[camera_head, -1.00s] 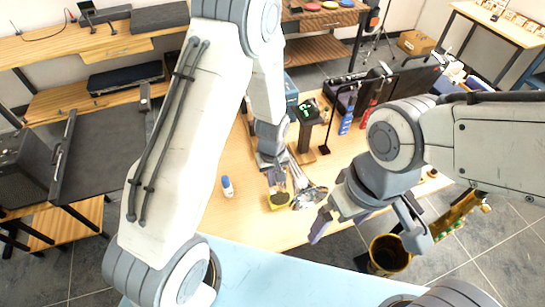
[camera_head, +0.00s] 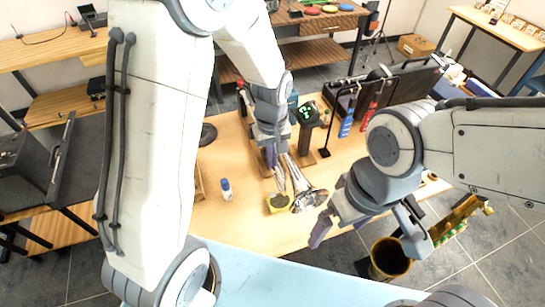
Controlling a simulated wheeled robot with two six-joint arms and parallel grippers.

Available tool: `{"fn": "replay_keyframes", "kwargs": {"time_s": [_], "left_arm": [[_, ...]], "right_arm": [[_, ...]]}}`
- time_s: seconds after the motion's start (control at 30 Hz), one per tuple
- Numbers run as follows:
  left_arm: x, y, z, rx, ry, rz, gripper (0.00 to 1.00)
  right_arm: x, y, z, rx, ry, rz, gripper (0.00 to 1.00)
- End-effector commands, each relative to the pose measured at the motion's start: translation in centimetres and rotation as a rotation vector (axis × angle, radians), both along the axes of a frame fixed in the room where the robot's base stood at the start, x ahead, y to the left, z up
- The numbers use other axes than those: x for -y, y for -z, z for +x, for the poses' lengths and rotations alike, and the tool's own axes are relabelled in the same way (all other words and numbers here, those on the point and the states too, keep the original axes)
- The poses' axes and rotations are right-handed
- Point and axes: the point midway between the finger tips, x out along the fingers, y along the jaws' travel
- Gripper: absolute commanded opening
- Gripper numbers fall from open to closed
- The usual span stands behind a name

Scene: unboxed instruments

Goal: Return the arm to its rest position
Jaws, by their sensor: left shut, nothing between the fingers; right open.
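My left arm comes in from the left. Its gripper (camera_head: 272,157) is shut and empty, near the narrow end of a silver instrument with a flared bell (camera_head: 309,199). A gap between the fingers and the instrument is hard to judge. The instrument lies on the wooden table (camera_head: 238,225) beside a small yellow box-like item (camera_head: 279,203). My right gripper (camera_head: 368,243) is open and empty at the table's front right, with its fingers spread wide.
A white and blue bottle (camera_head: 226,189) stands on the table left of the yellow item. A stand with a green display (camera_head: 306,113) and an open dark case (camera_head: 402,88) are at the back. A dark bin with a yellow rim (camera_head: 390,258) stands on the floor at right.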

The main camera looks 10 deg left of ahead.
Motion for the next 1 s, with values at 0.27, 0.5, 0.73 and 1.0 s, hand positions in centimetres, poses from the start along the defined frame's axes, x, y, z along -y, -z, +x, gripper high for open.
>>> {"fn": "replay_keyframes", "kwargs": {"time_s": [0.27,0.5,0.73,1.0], "left_arm": [[0.1,-0.1,-0.1,0.001,0.009,0.0,0.0],[4.1,-4.5,-4.8,0.023,0.336,-0.02,0.0],[7.3,-8.9,-14.1,0.045,0.875,-0.053,0.0],[7.4,-10.2,-19.9,0.056,1.21,-0.078,0.0]], "right_arm": [[0.0,0.0,0.0,0.0,0.0,0.0,1.0],[0.0,0.4,0.0,0.0,0.0,0.0,1.0],[0.0,0.8,0.0,0.0,0.0,0.0,1.0],[0.0,1.0,0.0,0.0,0.0,0.0,1.0]]}}
